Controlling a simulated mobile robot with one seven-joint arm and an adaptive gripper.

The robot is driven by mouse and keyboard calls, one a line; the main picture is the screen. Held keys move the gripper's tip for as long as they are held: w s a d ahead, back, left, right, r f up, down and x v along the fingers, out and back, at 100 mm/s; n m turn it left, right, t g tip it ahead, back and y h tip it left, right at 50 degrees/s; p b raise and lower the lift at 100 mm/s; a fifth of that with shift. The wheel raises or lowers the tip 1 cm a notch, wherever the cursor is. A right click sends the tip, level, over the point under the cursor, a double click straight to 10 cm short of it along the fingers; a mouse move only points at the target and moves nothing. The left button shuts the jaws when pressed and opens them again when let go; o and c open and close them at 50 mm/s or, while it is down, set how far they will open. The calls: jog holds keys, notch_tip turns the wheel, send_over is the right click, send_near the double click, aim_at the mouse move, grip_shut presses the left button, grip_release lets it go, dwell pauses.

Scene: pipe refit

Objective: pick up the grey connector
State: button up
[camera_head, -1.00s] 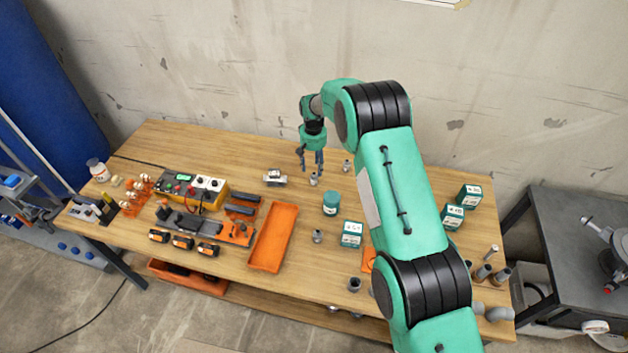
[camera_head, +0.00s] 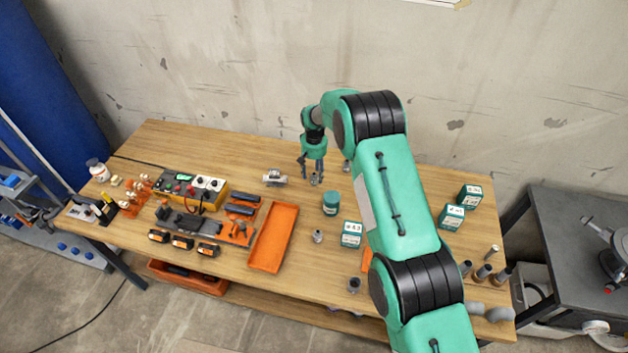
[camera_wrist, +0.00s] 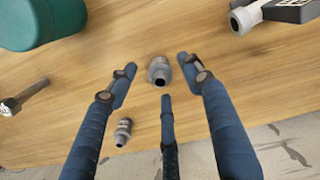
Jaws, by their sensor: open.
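A small grey connector (camera_wrist: 159,71) stands on the wooden table, between the open fingertips of my gripper (camera_wrist: 156,64) in the wrist view. In the head view the same connector (camera_head: 315,179) shows partly between the fingers of my gripper (camera_head: 311,174), which points down close above the table. The fingers are apart and do not visibly touch it. A second, similar grey connector (camera_wrist: 123,131) stands nearer the wall; it also shows in the head view (camera_head: 347,166). Another grey fitting (camera_head: 318,236) stands nearer the table's front.
A teal jar (camera_head: 331,203) stands close by, in front of my gripper. A grey and black device (camera_head: 275,177) lies to its left. An orange tray (camera_head: 273,238), boxes (camera_head: 351,234) and a control box (camera_head: 193,187) stand farther off. The table behind, toward the wall, is mostly clear.

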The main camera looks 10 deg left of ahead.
jog(key=shift+f, duration=0.95)
jog(key=c, duration=1.3)
